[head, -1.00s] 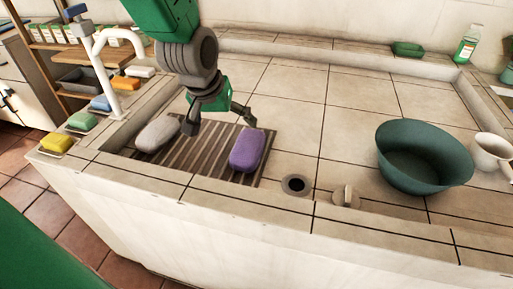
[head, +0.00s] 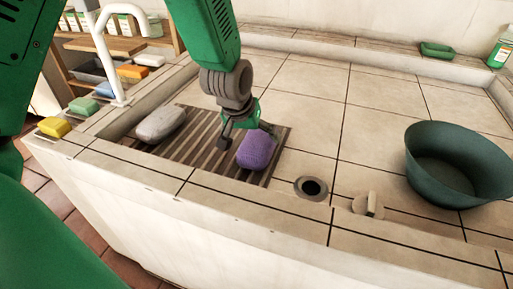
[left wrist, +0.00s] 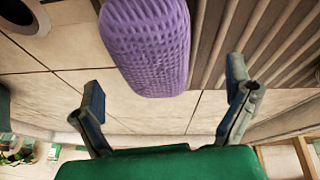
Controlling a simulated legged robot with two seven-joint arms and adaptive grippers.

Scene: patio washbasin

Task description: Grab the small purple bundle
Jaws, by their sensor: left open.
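The small purple bundle (head: 257,150) lies on the right end of the dark slatted mat (head: 205,153) in the basin. It has a dimpled, woven-looking surface and fills the top middle of the left wrist view (left wrist: 148,45). My left gripper (head: 247,135) is at the bundle's far left side in the head view, and one finger hangs just left of it. In the left wrist view the two fingers (left wrist: 165,98) are spread wide, with the bundle ahead between their lines and nothing held. My right gripper is not in view.
A grey oblong piece (head: 161,124) lies on the mat's left end. A drain hole (head: 311,188), a stopper (head: 368,205) and a green bowl (head: 455,165) are to the right. A white tap (head: 105,45) and several coloured bars, including a yellow one (head: 54,127), are at left.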

